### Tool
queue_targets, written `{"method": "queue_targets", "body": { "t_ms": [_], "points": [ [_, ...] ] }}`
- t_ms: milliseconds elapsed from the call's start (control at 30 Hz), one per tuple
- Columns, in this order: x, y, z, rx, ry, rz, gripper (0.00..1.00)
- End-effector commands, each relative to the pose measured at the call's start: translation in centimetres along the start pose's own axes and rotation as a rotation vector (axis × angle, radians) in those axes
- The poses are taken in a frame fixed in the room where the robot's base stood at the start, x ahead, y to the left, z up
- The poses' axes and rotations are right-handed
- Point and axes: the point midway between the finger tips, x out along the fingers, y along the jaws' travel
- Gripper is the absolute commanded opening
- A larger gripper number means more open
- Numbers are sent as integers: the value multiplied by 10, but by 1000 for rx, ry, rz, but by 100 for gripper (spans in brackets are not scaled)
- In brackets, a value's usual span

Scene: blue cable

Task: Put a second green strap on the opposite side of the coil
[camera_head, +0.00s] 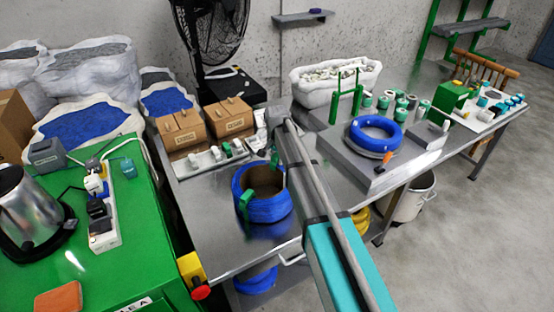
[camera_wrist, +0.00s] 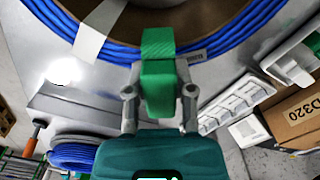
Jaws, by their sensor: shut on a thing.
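The blue cable coil (camera_head: 264,208) stands on the steel table around a brown core. It also fills the top of the wrist view (camera_wrist: 105,50). One green strap (camera_head: 245,204) sits on the coil's left front side. My gripper (camera_wrist: 159,97) is shut on another green strap (camera_wrist: 158,72), which lies across the coil's edge in the wrist view. In the head view a green piece (camera_head: 274,160) shows at the coil's far side, beside my arm. My arm hides part of the coil's right side. I cannot tell whether the held strap goes fully around the cable.
Cardboard boxes (camera_head: 227,117) and a white strip of parts (camera_head: 208,158) stand behind the coil. A second blue coil (camera_head: 375,133) lies on a grey platform to the right, near several green-capped spools. A green table (camera_head: 100,230) is at the left.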

Motion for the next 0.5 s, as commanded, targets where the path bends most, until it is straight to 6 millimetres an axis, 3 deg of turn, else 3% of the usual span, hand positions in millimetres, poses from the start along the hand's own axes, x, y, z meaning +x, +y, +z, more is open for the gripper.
{"method": "queue_targets", "body": {
  "t_ms": [500],
  "points": [
    [9, 0, 0, 0, 0, 0, 10]
  ]
}}
